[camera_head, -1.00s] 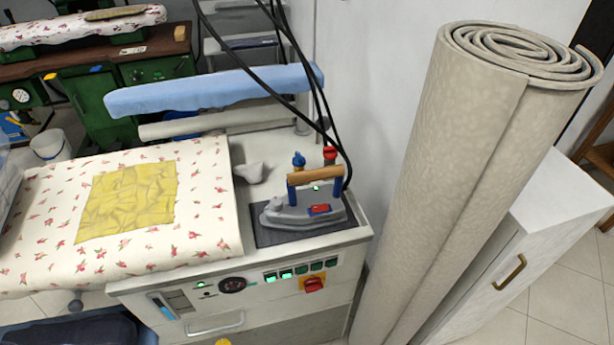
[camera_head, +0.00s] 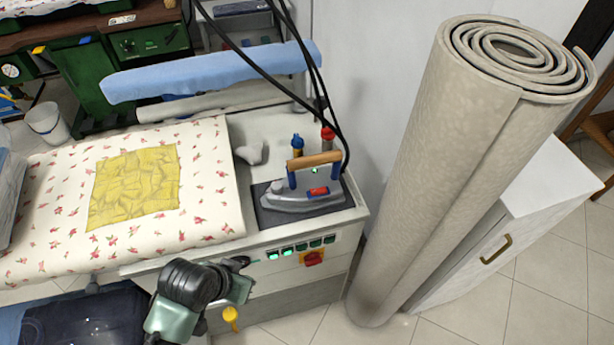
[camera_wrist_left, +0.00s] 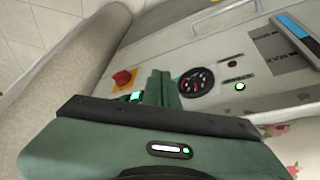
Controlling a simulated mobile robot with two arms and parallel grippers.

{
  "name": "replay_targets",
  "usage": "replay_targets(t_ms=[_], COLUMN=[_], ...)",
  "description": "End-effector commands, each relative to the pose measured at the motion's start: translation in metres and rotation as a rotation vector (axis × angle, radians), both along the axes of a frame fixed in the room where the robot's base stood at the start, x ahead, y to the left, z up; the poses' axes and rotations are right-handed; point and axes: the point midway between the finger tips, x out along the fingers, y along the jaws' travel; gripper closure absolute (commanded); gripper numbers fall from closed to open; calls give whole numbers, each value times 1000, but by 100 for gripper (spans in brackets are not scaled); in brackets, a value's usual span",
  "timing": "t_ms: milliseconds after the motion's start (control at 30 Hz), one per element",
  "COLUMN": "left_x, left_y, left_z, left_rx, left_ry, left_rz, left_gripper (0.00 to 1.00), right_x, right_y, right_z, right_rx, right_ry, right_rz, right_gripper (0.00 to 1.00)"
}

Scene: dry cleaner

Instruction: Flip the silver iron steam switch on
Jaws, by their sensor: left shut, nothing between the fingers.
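The silver iron (camera_head: 305,198) has a wooden handle, blue posts and a red piece on its side. It rests on a dark pad at the right end of the ironing station. A row of several small green switches (camera_head: 301,247) is on the front panel below it; the left ones look brighter than the right ones. I cannot read which one is for steam. My left gripper (camera_head: 254,262) is shut and empty, just left of the row, close to the panel. In the left wrist view its closed fingers (camera_wrist_left: 160,88) partly cover the switches; one lit switch (camera_wrist_left: 136,96) shows beside them.
A red knob (camera_head: 313,258) sits below the switches. A round gauge (camera_wrist_left: 196,82) is beside my fingers in the wrist view. A tall rolled carpet (camera_head: 440,180) stands right of the station. A yellow cloth (camera_head: 135,185) lies on the floral board (camera_head: 50,225). Black cables hang above the iron.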

Motion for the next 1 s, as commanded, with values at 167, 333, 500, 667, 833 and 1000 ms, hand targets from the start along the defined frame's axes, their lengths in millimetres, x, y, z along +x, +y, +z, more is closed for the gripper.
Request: replay_targets(t_ms=[167,333,500,667,833,1000], left_x=[46,79,110,138,161,173], left_y=[-48,-81,-96,-96,-90,-84], left_z=[79,119,151,182,212,230], left_rx=[-82,-121,-135,-140,-146,-153], left_ry=[-113,-175,-208,-222,-230,-234], left_rz=[-257,-484,-669,-789,-857,-881], left_gripper=[100,100,100,100,100,100], right_x=[-1,-1,-1,-1,-1,-1], right_y=[0,0,0,0,1,3], right_z=[9,11,11,11,11,11], right_rx=[0,1,1,1,1,3], right_ry=[1,1,1,1,1,2], right_rz=[0,1,1,1,0,-1], right_gripper=[51,51,51,51,51,51])
